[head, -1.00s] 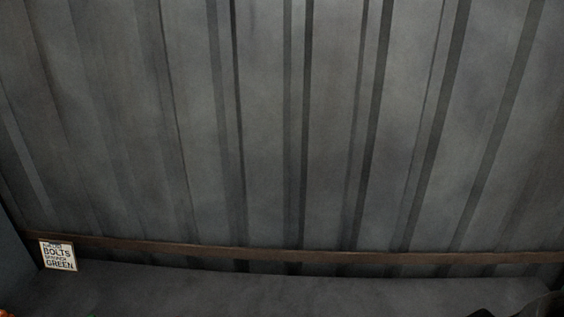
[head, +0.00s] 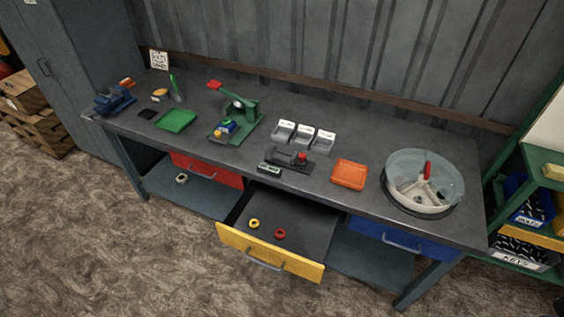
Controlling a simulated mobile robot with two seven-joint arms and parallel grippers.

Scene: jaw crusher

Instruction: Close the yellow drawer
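The yellow drawer (head: 270,257) is pulled open from under the middle of the workbench (head: 330,205) in the head view. Its front faces the near side and has a metal handle (head: 265,262). A yellow ring (head: 254,224) and a red ring (head: 280,233) lie inside it on the dark drawer floor. Neither of my grippers shows in the head view.
A red drawer (head: 208,170) and a blue drawer (head: 403,238) look shut on either side. A green press (head: 237,118), an orange tray (head: 349,174) and a round clear-covered bowl (head: 425,180) stand on the bench. A green shelf (head: 525,262) stands at right. Carpeted floor in front is clear.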

